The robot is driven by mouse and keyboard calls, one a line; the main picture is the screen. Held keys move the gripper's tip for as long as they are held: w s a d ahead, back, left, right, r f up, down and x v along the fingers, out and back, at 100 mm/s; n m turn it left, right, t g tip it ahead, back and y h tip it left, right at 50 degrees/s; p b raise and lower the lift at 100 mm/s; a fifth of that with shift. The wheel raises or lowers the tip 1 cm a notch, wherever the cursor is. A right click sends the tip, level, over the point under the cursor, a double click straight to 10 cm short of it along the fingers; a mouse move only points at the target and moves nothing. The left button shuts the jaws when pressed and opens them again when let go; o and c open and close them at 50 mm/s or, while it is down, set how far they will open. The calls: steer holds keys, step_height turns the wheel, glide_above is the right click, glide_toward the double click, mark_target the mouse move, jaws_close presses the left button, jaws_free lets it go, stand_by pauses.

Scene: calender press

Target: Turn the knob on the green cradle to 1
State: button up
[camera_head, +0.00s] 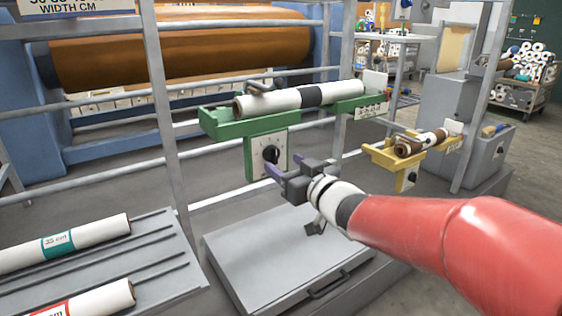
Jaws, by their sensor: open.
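The green cradle (226,129) is fixed on the rack in the middle and bears a white roll (345,90) with a black band. A plate (248,163) with a dial hangs below its left part. The black knob (270,154) sits on this plate; its exact setting is too small to read. My gripper (273,169) is just in front of the plate, at the lower right of the knob, with its purple fingers apart and pointing at the knob. I cannot tell whether a finger touches the knob. The gripper holds nothing.
A yellow cradle (383,157) with a smaller roll (424,142) and its own knob stands at the right. Below lies a grey case (270,262) with a handle. White rolls lie on a grey rack (160,262) at the lower left. Metal posts (163,110) flank the green cradle.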

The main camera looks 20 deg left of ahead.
mark_target(277, 158)
steer(key=shift+x, duration=2.1)
steer(key=c, duration=1)
steer(key=shift+f+b, duration=0.1)
steer(key=shift+b, duration=0.35)
steer(key=n+b, duration=0.2)
steer(key=n, duration=0.1)
steer(key=shift+f+n, duration=0.1)
steer(key=shift+n, duration=0.2)
steer(key=shift+n+b, duration=1.25)
steer(key=shift+n, duration=0.75)
